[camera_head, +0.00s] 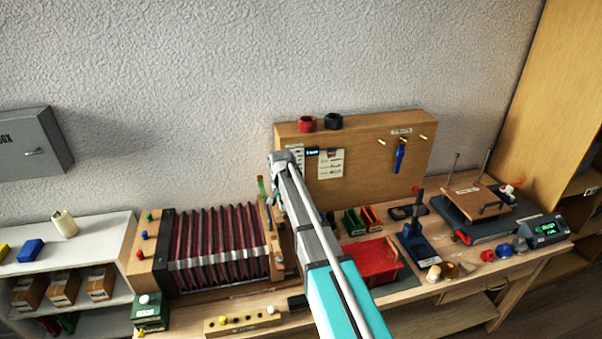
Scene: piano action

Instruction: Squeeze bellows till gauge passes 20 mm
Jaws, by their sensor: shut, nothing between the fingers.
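The bellows (217,235) lie on the bench at the left, with dark red pleats and a pale strap across the front. They stand spread out between a wooden end block (152,268) on the left and a wooden end board at the right. My arm reaches up from the bottom edge, and its grey far end is in front of the pegboard, right of the bellows. My gripper cannot be made out; the arm hides the space behind it. A thin green upright (262,188) stands by the bellows' right end. I cannot tell which item is the gauge, and no reading is legible.
A wooden backboard (375,194) holds notes and a blue tool. A red tray (371,261), a dark blue stand (420,245) and a device with a green display (544,230) stand at the right. A wooden strip with knobs (243,322) lies along the front edge.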

